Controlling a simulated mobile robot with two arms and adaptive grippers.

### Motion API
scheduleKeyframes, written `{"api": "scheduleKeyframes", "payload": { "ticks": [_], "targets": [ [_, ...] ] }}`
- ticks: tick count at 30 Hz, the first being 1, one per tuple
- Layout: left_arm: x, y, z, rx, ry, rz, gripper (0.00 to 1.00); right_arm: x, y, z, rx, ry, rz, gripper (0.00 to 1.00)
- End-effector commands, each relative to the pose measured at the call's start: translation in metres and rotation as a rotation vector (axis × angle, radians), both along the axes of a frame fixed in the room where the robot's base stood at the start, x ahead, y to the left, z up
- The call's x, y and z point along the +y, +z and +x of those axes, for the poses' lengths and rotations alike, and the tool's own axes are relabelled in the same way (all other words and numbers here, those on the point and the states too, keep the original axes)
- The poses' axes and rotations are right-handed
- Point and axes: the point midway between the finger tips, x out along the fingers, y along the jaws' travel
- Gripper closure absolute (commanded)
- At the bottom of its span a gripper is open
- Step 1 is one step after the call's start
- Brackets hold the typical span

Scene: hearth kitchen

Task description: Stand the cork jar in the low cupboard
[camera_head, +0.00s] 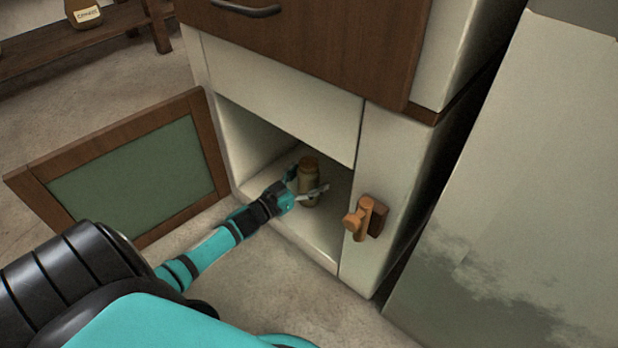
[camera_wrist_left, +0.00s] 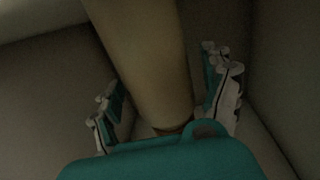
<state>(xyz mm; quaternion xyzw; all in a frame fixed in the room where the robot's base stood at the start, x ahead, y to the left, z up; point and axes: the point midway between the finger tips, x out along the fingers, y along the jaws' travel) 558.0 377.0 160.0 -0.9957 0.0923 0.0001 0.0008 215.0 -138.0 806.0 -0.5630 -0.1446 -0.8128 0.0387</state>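The cork jar (camera_head: 308,178), tan with a brown cork top, is inside the low cupboard (camera_head: 318,240). It looks upright, with its base at the cupboard floor. My left gripper (camera_head: 307,183) reaches in through the opening with its fingers on either side of the jar. In the left wrist view the jar (camera_wrist_left: 148,60) is between the two spread fingers of the gripper (camera_wrist_left: 165,98), and small gaps show beside it. The cupboard door (camera_head: 125,170), wood-framed with a green panel, is swung open to the left. My right gripper is out of view.
A wooden latch (camera_head: 366,218) sits on the cupboard's front, right of the opening. A drawer with a dark handle (camera_head: 246,9) is above. A pale panel (camera_head: 520,180) stands at the right. Another jar (camera_head: 84,13) is on a shelf at the top left.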

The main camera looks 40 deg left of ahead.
Motion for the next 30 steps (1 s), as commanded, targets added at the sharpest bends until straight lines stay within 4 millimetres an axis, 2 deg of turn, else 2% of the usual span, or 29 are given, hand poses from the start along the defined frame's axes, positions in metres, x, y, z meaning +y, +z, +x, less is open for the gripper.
{"api": "scheduleKeyframes", "payload": {
  "ticks": [8, 11, 21, 25, 30],
  "targets": [
    [0.001, 0.004, -0.004, 0.002, 0.001, -0.001, 0.19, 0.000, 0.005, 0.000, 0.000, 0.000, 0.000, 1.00],
    [0.003, 0.005, -0.018, 0.005, 0.001, -0.001, 0.19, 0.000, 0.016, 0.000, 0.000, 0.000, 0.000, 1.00],
    [0.016, 0.006, -0.088, 0.004, 0.002, 0.000, 0.19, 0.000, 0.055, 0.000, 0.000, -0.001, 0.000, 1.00],
    [0.020, 0.004, -0.107, 0.004, 0.001, -0.001, 0.19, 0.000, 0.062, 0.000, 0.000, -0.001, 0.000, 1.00],
    [0.022, 0.003, -0.117, 0.001, 0.001, 0.000, 0.19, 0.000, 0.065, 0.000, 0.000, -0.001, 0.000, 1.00]
  ]
}}
